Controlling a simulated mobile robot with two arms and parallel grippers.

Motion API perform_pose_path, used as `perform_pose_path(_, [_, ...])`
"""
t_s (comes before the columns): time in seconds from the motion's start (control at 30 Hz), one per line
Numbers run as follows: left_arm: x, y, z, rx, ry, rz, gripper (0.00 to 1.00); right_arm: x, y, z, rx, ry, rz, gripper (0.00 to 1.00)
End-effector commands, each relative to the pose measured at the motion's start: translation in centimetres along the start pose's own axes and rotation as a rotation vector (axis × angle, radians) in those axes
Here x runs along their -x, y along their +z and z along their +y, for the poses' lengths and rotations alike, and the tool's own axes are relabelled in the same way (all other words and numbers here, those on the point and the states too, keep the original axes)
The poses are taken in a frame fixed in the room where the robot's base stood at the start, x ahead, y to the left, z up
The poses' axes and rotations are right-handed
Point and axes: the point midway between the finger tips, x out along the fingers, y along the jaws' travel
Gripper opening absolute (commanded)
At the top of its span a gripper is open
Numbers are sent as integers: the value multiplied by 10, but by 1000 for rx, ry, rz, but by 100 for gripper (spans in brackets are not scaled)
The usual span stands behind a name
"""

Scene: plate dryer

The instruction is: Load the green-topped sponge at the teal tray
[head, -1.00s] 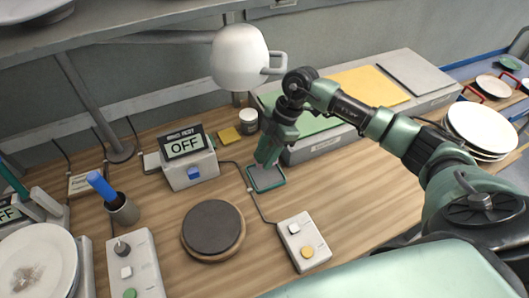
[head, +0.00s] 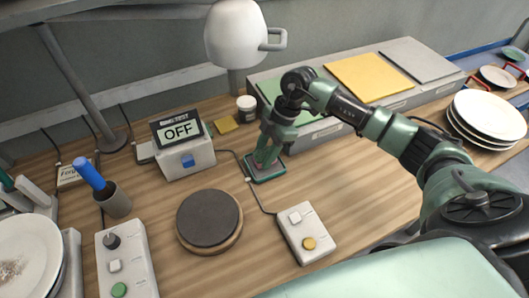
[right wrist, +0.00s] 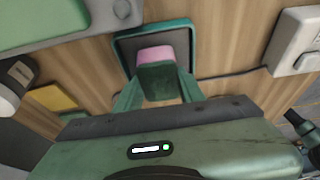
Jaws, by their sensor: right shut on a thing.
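The sponge (right wrist: 160,54) shows a pink side and a dark green face in the right wrist view. My right gripper (head: 266,156) is shut on it, with one finger on each side. The teal tray (right wrist: 150,25) is small and square, with a teal rim and a grey inside. It lies flat on the wooden counter in the head view (head: 273,178), directly below the gripper. The sponge is over or in the tray; I cannot tell if it touches the bottom. The fingers partly hide the sponge. My left gripper is not in view.
A box with an OFF display (head: 184,150) stands left of the tray. A round dark plate (head: 208,218) and a white button box (head: 305,232) are in front. A long grey unit with coloured pads (head: 370,76) stands behind.

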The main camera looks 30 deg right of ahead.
Motion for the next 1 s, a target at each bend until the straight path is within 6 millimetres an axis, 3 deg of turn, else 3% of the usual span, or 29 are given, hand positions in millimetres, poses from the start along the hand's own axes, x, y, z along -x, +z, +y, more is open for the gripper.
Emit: perform_pose_path(1.0, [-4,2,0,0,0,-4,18,-8,3,0,0,-1,0,6])
